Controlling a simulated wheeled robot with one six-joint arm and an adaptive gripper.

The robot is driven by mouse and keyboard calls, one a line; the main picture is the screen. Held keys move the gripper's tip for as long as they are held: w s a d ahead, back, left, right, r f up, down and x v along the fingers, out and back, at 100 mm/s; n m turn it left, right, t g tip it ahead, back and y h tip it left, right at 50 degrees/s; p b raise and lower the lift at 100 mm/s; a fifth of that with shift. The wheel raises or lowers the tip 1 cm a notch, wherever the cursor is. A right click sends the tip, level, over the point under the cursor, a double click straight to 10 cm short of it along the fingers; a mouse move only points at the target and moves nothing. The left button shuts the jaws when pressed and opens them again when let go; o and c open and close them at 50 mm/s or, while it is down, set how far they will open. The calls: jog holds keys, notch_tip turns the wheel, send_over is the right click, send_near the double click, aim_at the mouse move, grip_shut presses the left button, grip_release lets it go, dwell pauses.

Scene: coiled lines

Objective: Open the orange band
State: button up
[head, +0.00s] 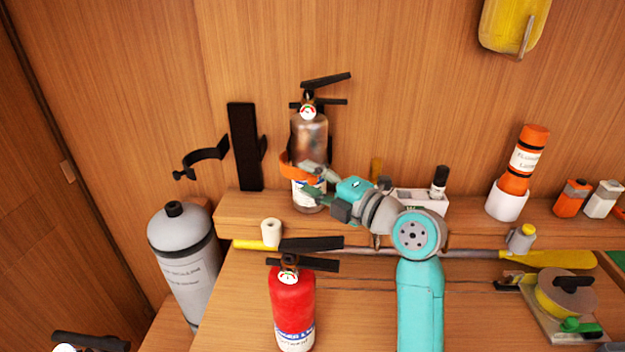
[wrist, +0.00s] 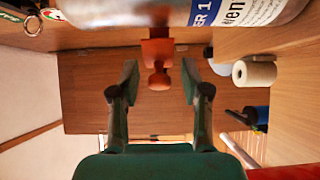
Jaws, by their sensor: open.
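The orange band (head: 286,167) curves around the left and front of a silver extinguisher (head: 308,137) standing on the shelf against the wall. In the wrist view an orange tab of the band (wrist: 158,50) juts out from the extinguisher body (wrist: 140,12). My gripper (head: 309,181) is at the front of the extinguisher, by the band. In the wrist view its two fingers stand apart, one on each side of the tab, with gaps showing between them and the tab. The gripper hides part of the band in the head view; I cannot tell whether its ends are fastened.
A red extinguisher (head: 293,307) stands in front of the shelf, near my arm. A grey cylinder (head: 184,262), an empty black bracket (head: 245,147) and an orange flare tube (head: 527,160) are nearby. A yellow paddle (head: 545,259) lies along the shelf.

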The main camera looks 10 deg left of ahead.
grip_shut()
jog(key=shift+s+a+m+t+h, duration=0.45)
jog(key=shift+a+m+t+h, duration=0.3)
jog(key=shift+t, duration=0.25)
jog(key=shift+d, duration=0.1)
grip_release()
jog(key=v, duration=1.2)
